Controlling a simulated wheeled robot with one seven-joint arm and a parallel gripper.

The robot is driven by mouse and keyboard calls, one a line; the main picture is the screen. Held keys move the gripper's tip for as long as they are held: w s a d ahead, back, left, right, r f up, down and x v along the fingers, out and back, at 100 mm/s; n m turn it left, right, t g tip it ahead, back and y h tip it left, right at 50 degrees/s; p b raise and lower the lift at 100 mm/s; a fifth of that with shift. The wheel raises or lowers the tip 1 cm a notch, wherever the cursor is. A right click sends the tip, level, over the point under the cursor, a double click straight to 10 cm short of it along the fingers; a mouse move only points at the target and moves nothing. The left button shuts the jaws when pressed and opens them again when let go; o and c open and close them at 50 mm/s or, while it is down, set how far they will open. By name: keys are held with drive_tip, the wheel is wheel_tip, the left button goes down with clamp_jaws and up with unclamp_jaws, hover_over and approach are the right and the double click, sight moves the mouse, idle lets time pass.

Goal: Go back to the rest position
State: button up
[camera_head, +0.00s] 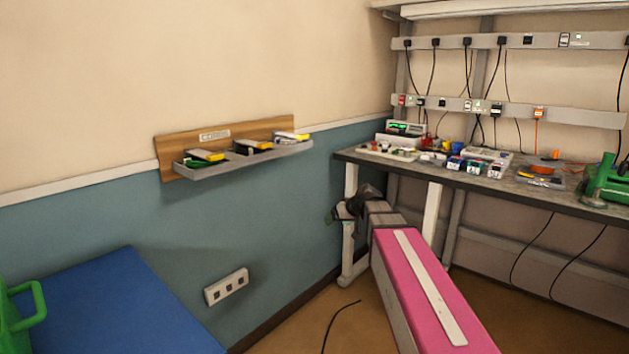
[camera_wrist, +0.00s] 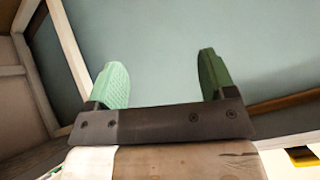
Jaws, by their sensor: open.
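My gripper (camera_head: 338,214) is at the far end of my pink arm in the head view, dark and small in front of the teal wall, near the left leg of the workbench (camera_head: 480,185). Its fingertips are hard to make out there. In the wrist view my gripper (camera_wrist: 161,60) shows two green fingers standing wide apart. Nothing is between them; the plain teal wall (camera_wrist: 165,25) fills the gap. My gripper appears empty and touches nothing that I can see.
A wall shelf (camera_head: 250,158) with several yellow-topped items is left of my arm. The workbench holds several meters and small boxes, plus a green machine (camera_head: 607,183) at right. A blue surface (camera_head: 120,305) with a green-handled object (camera_head: 20,318) is at lower left. A wall socket (camera_head: 226,287) sits low.

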drive_tip(key=s+d+f+m+g+h, duration=0.2)
drive_tip(key=s+d+f, duration=0.3)
drive_tip(key=s+f, duration=0.6)
drive_tip(key=s+d+f+m+g+h, duration=0.3)
drive_tip(key=s+d+f+h, duration=0.1)
drive_tip(key=s+f, duration=0.6)
drive_tip(key=shift+s+d+f+g+h, duration=0.3)
drive_tip(key=shift+s+d+f+g, duration=0.15)
drive_tip(key=shift+d, duration=0.2)
